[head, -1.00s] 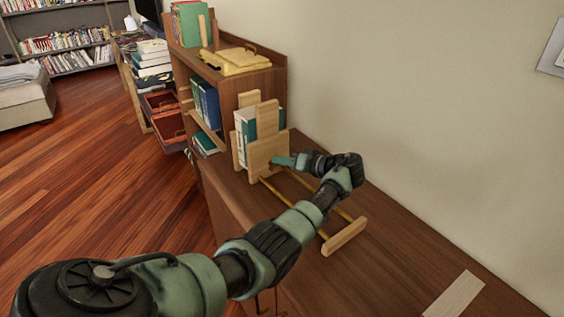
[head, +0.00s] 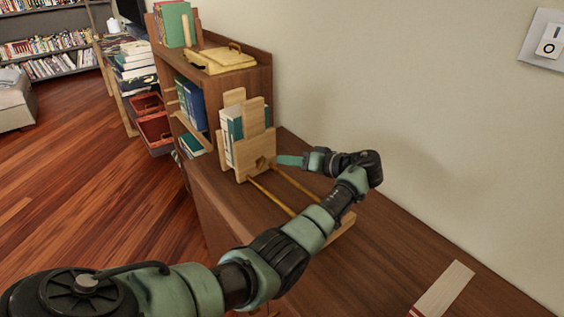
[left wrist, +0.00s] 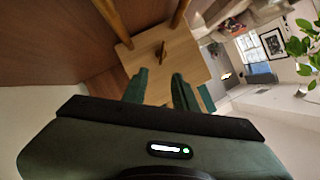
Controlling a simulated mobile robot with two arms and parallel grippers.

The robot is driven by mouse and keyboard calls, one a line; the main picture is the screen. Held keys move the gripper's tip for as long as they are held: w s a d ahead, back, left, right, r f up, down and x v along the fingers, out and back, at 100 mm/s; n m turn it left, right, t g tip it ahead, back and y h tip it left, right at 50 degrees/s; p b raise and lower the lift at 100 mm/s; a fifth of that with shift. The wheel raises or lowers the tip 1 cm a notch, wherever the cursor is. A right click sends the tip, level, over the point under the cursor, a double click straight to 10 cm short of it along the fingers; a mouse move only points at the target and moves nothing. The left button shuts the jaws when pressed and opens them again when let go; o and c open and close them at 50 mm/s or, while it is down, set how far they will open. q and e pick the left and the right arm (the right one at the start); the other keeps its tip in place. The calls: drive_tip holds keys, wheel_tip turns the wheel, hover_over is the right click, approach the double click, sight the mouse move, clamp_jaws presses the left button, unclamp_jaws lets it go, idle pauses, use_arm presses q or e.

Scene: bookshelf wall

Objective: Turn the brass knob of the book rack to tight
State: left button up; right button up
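The wooden book rack (head: 246,161) stands on the brown desk top, with upright books (head: 231,128) behind its end panel. The brass knob (head: 261,163) is on the panel's face; in the left wrist view the knob (left wrist: 162,50) shows as a narrow upright shape on the light wood. My left gripper (head: 281,160) is just to the right of the panel, pointing at it and apart from the knob. In the left wrist view my left gripper (left wrist: 160,77) is open, with an empty gap between its green fingers. My right gripper is not in view.
Two rods (head: 270,196) run from the panel toward me under my left arm to an end bar. A light strip (head: 444,290) lies on the desk at front right. The wall bounds the right.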

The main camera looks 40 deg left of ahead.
use_arm(q)
clamp_jaws()
drive_tip(key=n+t, duration=0.7)
drive_tip(key=n, duration=0.7)
approach(247, 154)
drive_tip(key=shift+y, duration=0.3)
drive_tip(key=x, duration=0.4)
drive_tip(key=p+x, duration=0.1)
drive_tip(key=x, duration=0.1)
drive_tip(key=shift+w+f, duration=0.1)
drive_tip(key=shift+f, duration=0.25)
drive_tip(key=shift+w+d+f+b, duration=0.35)
drive_tip(key=shift+w+f, duration=0.25)
drive_tip(key=shift+w, duration=0.2)
drive_tip(key=shift+w+d+f+b, duration=0.25)
drive_tip(key=shift+w+f+b, duration=0.1)
drive_tip(key=shift+w+f, duration=0.35)
